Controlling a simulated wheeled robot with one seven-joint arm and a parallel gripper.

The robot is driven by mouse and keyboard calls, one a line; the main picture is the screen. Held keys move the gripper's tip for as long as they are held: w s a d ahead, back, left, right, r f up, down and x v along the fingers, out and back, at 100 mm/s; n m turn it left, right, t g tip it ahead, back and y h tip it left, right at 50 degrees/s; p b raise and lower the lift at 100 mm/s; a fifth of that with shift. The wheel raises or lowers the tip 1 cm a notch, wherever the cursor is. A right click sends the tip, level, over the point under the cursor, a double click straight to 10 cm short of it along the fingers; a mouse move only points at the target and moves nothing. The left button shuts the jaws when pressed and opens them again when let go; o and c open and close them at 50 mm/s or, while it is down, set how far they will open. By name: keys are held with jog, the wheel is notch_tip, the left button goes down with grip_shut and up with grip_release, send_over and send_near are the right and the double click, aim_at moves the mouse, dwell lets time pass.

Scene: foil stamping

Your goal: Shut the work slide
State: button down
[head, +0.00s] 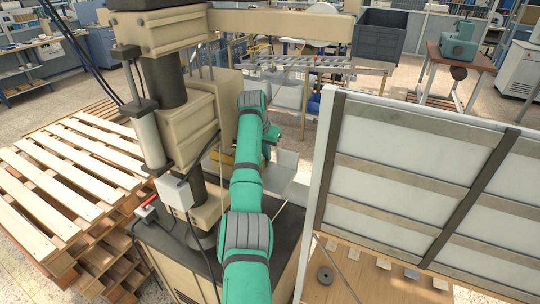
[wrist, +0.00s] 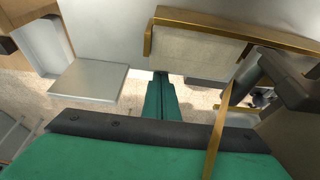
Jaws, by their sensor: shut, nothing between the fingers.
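The beige stamping press (head: 185,125) stands left of centre in the head view, and my green arm reaches alongside it. My gripper (wrist: 161,76) shows in the wrist view with its fingers together and nothing between them. In the wrist view, a flat grey plate (wrist: 88,80) lies left of the fingers, and a brass-edged pale panel (wrist: 195,46) lies just beyond the fingertips. I cannot tell for sure which part is the work slide or how far out it is. In the head view, my arm hides much of the press's working area; a pale plate (head: 284,168) shows to its right.
A large framed panel (head: 420,170) stands close on the right. Stacked wooden pallets (head: 70,165) are on the left. A roller conveyor (head: 310,63), a dark bin (head: 380,35) and a bench (head: 462,68) stand behind. Some bare floor shows between the conveyor and bench.

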jog(key=shift+s+a+f, duration=0.2)
